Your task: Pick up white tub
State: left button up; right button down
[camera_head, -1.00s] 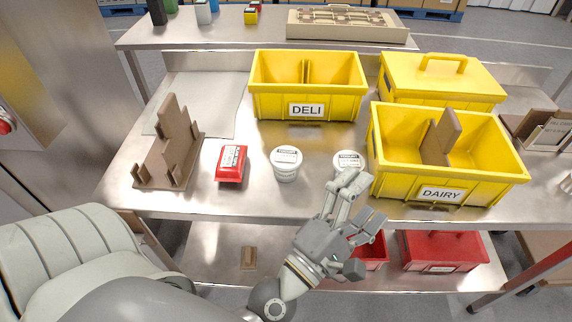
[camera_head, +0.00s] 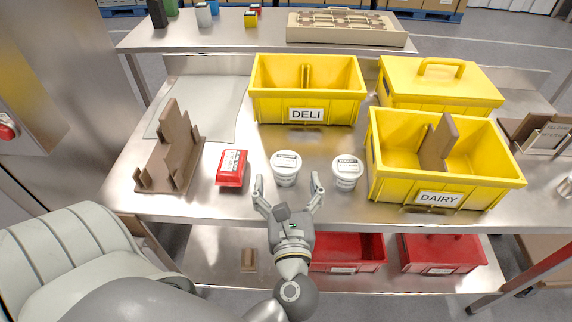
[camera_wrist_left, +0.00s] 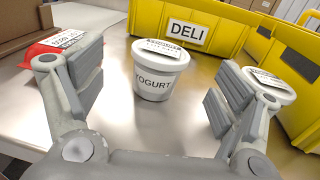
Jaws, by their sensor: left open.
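Two white tubs with printed lids stand upright on the steel table. The left white tub (camera_head: 285,168) is labelled YOGURT in the left wrist view (camera_wrist_left: 158,72). The right white tub (camera_head: 347,172) stands close to the DAIRY crate; in the left wrist view it (camera_wrist_left: 268,86) is partly hidden behind a finger. My left gripper (camera_head: 288,186) is open and empty, just in front of the left tub. In the left wrist view its fingers (camera_wrist_left: 155,85) spread to either side of that tub, without touching it. My right gripper is not in view.
A red pack (camera_head: 231,168) lies left of the tubs, beside a brown divider rack (camera_head: 172,155). A yellow DELI crate (camera_head: 340,104) stands behind the tubs and a yellow DAIRY crate (camera_head: 400,188) to the right. Red bins (camera_head: 345,266) sit on the lower shelf.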

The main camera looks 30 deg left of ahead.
aim_at(286, 162)
pick_arm(q)
jog(key=p+x, duration=0.2)
jog(key=x, duration=0.3)
jog(key=shift+w+a, duration=0.15)
jog(key=shift+w, duration=0.15)
jog(key=shift+w+a, duration=0.15)
jog(key=shift+w, duration=0.05)
jog(key=shift+c, duration=0.4)
jog(key=c, duration=1.3)
